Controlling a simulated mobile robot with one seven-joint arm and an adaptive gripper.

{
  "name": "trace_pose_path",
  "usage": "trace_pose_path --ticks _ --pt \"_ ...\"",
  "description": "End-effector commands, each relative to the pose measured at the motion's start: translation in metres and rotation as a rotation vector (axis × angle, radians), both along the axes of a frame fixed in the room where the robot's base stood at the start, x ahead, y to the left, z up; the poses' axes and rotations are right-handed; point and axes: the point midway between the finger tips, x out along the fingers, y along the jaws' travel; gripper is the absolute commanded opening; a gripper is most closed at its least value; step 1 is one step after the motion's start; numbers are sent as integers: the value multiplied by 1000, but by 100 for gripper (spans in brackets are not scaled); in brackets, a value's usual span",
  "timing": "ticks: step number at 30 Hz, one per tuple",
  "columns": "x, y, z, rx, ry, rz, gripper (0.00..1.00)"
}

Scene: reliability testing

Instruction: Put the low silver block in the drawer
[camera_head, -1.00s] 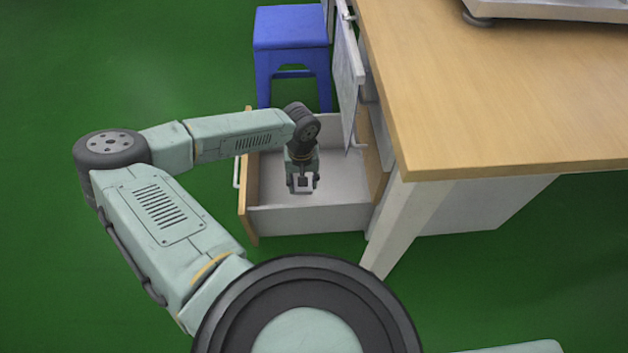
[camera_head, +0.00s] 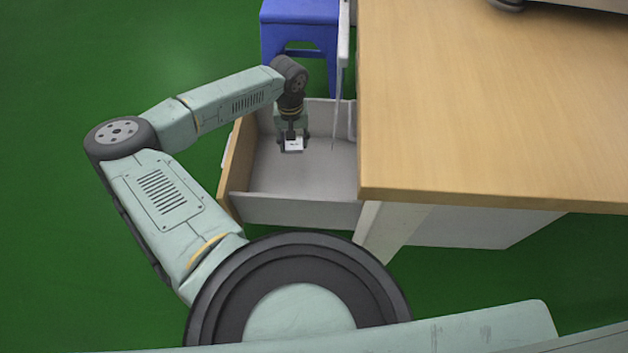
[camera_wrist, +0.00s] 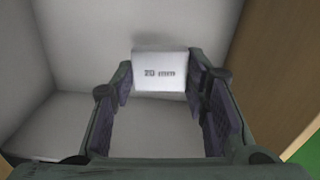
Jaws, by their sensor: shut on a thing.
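The low silver block (camera_head: 293,145) shows as a small pale piece at my gripper's tip in the head view. In the wrist view the block (camera_wrist: 160,72) shows a pale face with a printed "mm" mark. My gripper (camera_head: 292,138) points down inside the open drawer (camera_head: 325,180), toward its far left part. In the wrist view my gripper's fingers (camera_wrist: 160,88) are on either side of the block, shut on it. The drawer's grey-white walls (camera_wrist: 85,35) surround it. I cannot tell whether the block touches the drawer floor.
A wooden-topped table (camera_head: 480,110) stands right of the drawer. A blue stool (camera_head: 300,25) is behind it. A pale upright panel (camera_head: 342,60) rises at the drawer's right rear. The drawer floor is otherwise clear where visible.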

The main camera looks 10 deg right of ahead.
Motion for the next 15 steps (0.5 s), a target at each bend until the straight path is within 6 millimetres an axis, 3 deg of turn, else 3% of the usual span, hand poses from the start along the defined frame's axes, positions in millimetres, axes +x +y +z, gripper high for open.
trace_pose_path --ticks 1,6,15 --pt "16 -4 -24 -5 0 -14 11" --pt "55 -3 -46 -4 2 -67 11" --pt "78 5 -69 -1 1 -112 11"
